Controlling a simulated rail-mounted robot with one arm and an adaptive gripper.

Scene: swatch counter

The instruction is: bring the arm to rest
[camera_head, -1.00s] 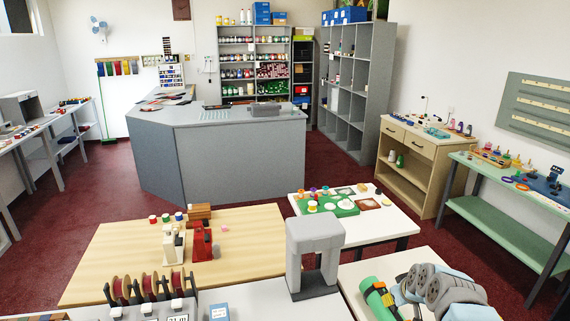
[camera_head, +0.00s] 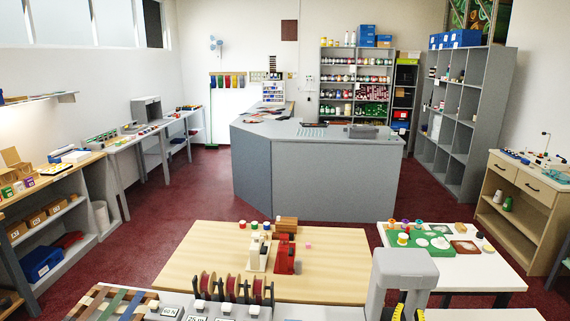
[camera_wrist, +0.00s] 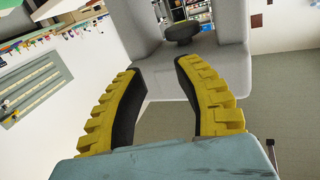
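My gripper (camera_wrist: 168,88) shows in the wrist view as two yellow ribbed fingers with black inner pads. They stand well apart and nothing is between them. The fingertips also show at the bottom edge of the head view (camera_head: 409,314), in front of or beside a grey arch-shaped device (camera_head: 403,264). I cannot tell how close they are to it. The rest of my arm is below the head view's edge.
A wooden table (camera_head: 195,263) with spools and small machines is left of the arch. A white table (camera_head: 485,270) with a green tray (camera_head: 400,241) is to the right. A grey counter (camera_head: 338,180) stands behind. Red floor (camera_head: 170,215) is open at left.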

